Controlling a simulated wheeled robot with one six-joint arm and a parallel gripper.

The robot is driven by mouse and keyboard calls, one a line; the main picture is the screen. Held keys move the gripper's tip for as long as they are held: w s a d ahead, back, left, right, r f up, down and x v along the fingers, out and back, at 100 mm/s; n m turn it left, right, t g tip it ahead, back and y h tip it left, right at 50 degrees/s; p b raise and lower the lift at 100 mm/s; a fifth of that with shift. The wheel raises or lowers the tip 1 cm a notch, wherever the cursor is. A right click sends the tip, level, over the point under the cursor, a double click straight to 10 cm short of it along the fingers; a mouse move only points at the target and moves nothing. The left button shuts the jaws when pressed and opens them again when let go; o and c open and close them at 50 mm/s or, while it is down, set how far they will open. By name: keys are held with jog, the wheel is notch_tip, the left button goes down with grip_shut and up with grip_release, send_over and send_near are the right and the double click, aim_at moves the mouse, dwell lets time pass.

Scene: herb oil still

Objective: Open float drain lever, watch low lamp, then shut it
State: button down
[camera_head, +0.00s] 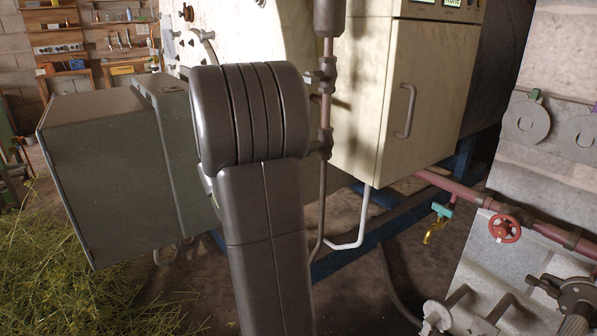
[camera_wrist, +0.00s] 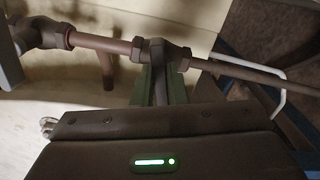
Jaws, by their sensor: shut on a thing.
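In the wrist view my gripper (camera_wrist: 162,78) has its two greenish fingers shut on a dark lever (camera_wrist: 159,88) that comes off a small valve body (camera_wrist: 163,55) in a thin pipe. I take this to be the float drain lever. The fingers hide much of the lever. In the head view the pipe (camera_head: 327,110) runs upright with its fittings beside the cream cabinet (camera_head: 360,100); my arm hides the gripper and the lever there. I cannot make out a low lamp in either view.
A cabinet handle (camera_head: 405,110) stands out to the right of the pipe. A pink pipe with a red handwheel (camera_head: 504,228) and a brass tap (camera_head: 434,230) lies farther right. A dark green box (camera_head: 115,165) is left of my arm, above loose herb (camera_head: 70,270).

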jog(key=m+b, duration=0.2)
jog(key=b, duration=0.1)
jog(key=m+b, duration=0.2)
jog(key=b, duration=0.1)
jog(key=shift+f, duration=0.3)
jog(key=c, duration=1.5)
grip_release()
jog(key=shift+r, duration=0.1)
jog(key=shift+o, duration=0.2)
jog(key=p+v, duration=0.2)
jog(key=v, duration=1.2)
